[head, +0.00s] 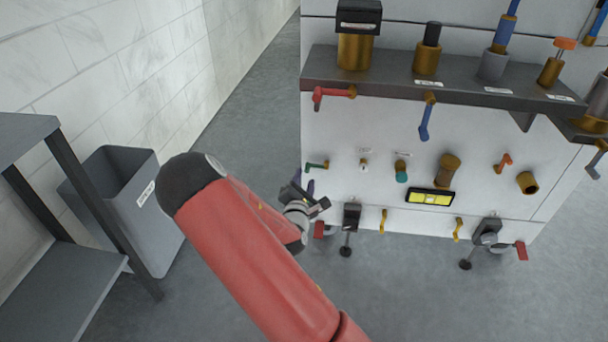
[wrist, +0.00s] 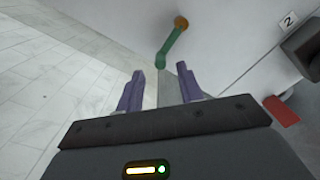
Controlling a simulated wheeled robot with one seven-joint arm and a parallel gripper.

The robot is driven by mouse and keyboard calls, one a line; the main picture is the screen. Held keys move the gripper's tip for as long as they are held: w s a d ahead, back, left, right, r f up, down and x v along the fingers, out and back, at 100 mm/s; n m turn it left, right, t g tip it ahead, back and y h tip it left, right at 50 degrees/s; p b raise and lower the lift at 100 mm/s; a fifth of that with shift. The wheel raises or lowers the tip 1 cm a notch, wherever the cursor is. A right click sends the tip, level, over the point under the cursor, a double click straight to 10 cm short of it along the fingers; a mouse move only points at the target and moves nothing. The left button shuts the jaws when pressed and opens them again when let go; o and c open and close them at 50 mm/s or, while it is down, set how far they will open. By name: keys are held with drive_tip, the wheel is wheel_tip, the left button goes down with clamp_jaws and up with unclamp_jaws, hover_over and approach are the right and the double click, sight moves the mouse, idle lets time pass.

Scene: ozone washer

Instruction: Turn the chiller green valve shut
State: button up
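The green valve is a green lever handle (head: 316,165) on a brass stem, at the left of the white panel in the head view. In the wrist view the green handle (wrist: 171,46) slants down and left from its brass stem (wrist: 181,22). Its lower end lies just beyond and between my fingertips. My gripper (wrist: 160,82) is open, with two purple fingers apart and nothing between them. In the head view my gripper (head: 304,188) is just below and left of the green handle; contact cannot be told.
A red handle (head: 333,95) is above the green one on the panel, under a dark shelf (head: 440,90). Another red handle (wrist: 281,111) is at the right in the wrist view. A grey bin (head: 135,205) and a dark table (head: 75,290) stand at left.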

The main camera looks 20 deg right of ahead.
sight(307, 171)
drive_tip(key=shift+x, duration=1.75)
clamp_jaws()
